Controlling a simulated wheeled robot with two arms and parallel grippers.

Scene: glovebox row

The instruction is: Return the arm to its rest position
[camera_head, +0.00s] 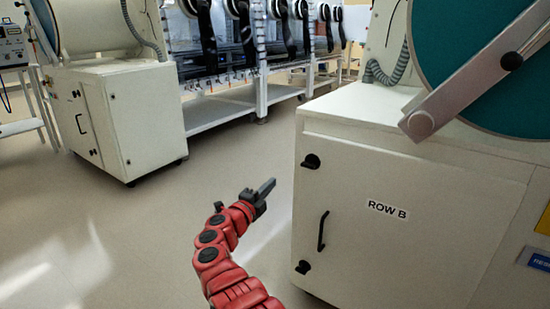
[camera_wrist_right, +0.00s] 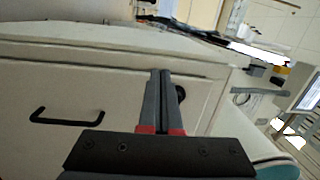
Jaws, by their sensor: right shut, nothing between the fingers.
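My right arm (camera_head: 225,255) is red and reaches up from the bottom middle of the head view. My right gripper (camera_head: 268,187) is shut and empty, in the air to the left of the white cabinet marked ROW B (camera_head: 385,240). In the right wrist view the gripper's two grey fingers (camera_wrist_right: 162,85) lie together, with a cabinet front (camera_wrist_right: 60,85) behind them. I cannot tell whether the fingertips touch that front. My left gripper does not show in either view.
The ROW B cabinet has a black handle (camera_head: 323,231) and a teal round door (camera_head: 480,60) with a metal bar above. Another white cabinet (camera_head: 140,115) stands at the left. A row of gloveboxes (camera_head: 215,45) stands at the back. The floor (camera_head: 150,220) between is clear.

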